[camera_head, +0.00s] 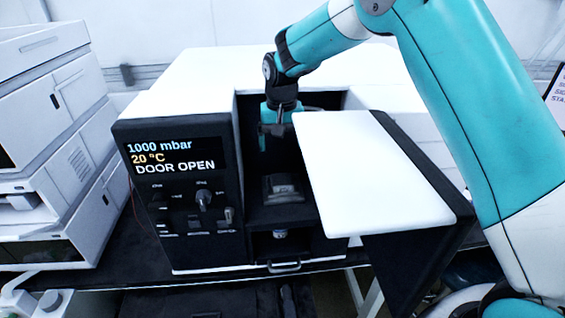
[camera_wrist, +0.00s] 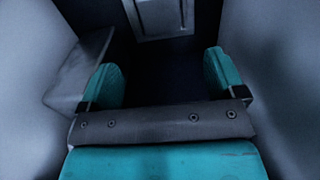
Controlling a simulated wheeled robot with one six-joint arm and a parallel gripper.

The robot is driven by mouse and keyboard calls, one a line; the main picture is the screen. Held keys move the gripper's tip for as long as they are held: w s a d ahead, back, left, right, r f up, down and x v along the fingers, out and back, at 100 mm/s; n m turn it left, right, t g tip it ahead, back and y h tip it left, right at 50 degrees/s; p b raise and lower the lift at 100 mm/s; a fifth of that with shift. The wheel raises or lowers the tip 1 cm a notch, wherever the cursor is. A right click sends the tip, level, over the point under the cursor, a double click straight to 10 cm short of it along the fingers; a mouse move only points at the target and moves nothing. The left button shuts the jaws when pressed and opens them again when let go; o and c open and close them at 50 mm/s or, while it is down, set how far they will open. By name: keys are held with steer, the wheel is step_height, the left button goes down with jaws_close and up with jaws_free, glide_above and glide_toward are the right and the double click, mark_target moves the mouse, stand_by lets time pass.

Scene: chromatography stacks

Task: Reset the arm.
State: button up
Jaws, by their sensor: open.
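My gripper (camera_wrist: 165,85) shows in the wrist view with its two teal fingers spread apart and nothing between them. In the head view my gripper (camera_head: 277,130) is at the open chamber of a black and white machine (camera_head: 180,215), and my arm reaches in from the upper right. The machine's display (camera_head: 170,158) reads 1000 mbar, 20 °C and DOOR OPEN. Its door (camera_head: 375,165), with a white top, is swung out to the right. A dark block-like object (camera_head: 283,188) sits low in the chamber, below my gripper.
Grey walls stand close on both sides of my gripper in the wrist view, with a pale panel (camera_wrist: 160,15) ahead. The open door lies between the chamber and my arm's lower links. White stacked instruments (camera_head: 50,140) stand at the left.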

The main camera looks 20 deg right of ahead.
mark_target(282, 178)
steer(key=shift+r, duration=0.5)
step_height(282, 178, down, 13)
steer(key=p, duration=0.3)
steer(key=shift+s+f, duration=0.1)
steer(key=shift+r+p, duration=0.5)
steer(key=shift+p, duration=0.15)
